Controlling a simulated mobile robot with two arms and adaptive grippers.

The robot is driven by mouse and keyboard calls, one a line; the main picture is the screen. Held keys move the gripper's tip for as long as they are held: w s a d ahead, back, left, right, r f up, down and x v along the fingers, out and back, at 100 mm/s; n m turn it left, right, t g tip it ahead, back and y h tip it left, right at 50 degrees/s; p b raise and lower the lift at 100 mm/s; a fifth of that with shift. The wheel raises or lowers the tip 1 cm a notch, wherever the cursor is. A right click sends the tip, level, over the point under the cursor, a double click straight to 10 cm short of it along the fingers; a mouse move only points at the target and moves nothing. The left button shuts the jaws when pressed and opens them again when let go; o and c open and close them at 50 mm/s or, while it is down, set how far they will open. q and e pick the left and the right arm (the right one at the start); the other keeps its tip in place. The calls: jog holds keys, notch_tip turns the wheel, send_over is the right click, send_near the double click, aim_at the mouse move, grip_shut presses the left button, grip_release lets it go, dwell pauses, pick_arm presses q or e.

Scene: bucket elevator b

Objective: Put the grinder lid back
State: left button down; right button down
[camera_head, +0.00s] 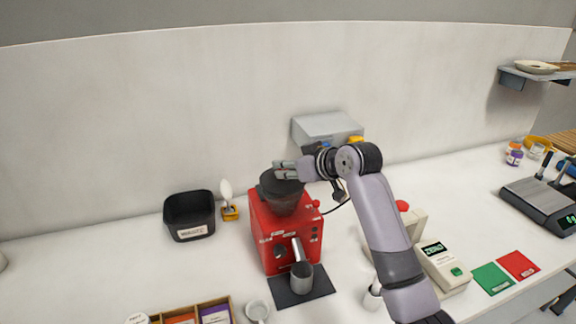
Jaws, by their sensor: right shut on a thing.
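The red grinder (262,243) stands on the counter near the middle of the head view. Its dark hopper (284,205) sits on top. The dark round grinder lid (270,183) is at the hopper's top, and my right gripper (280,171) is shut on it. I cannot tell whether the lid rests on the hopper or is held just above it. A metal cup (301,277) is at the grinder's front, over a dark mat (305,293). My left gripper is not in view.
A black bin (189,215) and a small brush (228,200) are left of the grinder. A grey box (325,129) is behind. A small white cup (258,310) and divided tray (190,314) are in front. A scale (540,200) and red and green cards (493,278) lie right.

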jog(key=shift+f, duration=0.15)
jog(key=shift+f, duration=0.5)
jog(key=c, duration=1.4)
grip_release()
jog(key=shift+r, duration=0.25)
jog(key=b+v, duration=0.3)
jog(key=v, duration=0.9)
jog(key=shift+r, duration=0.35)
